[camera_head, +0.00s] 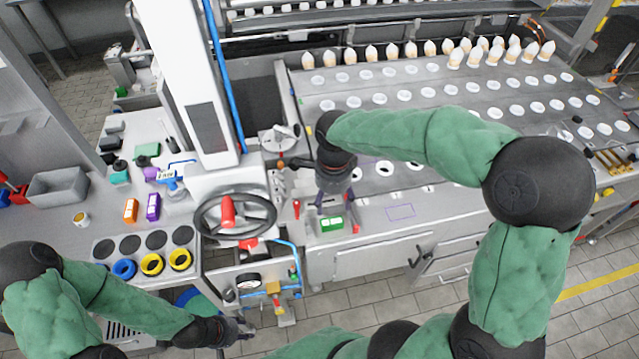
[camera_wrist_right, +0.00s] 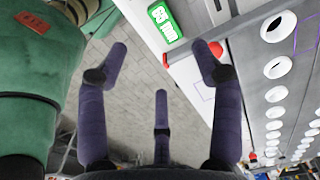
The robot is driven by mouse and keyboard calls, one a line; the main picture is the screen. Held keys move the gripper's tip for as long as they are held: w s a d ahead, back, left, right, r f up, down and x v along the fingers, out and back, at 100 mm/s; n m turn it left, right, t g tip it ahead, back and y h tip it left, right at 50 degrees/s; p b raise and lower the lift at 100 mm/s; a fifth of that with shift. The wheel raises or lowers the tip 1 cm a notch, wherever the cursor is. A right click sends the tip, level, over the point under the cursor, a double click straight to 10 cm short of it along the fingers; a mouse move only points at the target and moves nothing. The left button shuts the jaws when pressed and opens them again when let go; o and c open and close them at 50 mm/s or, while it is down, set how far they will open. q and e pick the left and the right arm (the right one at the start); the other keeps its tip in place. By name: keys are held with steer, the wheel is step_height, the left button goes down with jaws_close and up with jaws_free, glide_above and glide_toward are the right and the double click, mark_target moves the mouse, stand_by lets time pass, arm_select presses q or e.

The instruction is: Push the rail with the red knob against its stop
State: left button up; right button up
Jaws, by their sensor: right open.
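A small red knob (camera_wrist_right: 215,48) shows in the right wrist view beside the tip of the right-hand finger; I cannot tell if they touch. My right gripper (camera_wrist_right: 158,70) has its dark purple fingers spread, with nothing between them. In the head view my right gripper (camera_head: 335,202) hangs over the front edge of the machine, just above a green display (camera_head: 332,223). The rail itself and its stop cannot be clearly told apart from the machine. My left gripper (camera_head: 243,328) is low at the front, small and partly hidden, so its jaws are unclear.
A machine bed (camera_head: 450,130) with rows of white-ringed holes and several cones at the back lies under my right arm. A black handwheel (camera_head: 237,200) stands left of the right gripper. A side table (camera_head: 95,215) holds coloured rings and small boxes.

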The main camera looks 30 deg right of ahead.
stand_by(0.3)
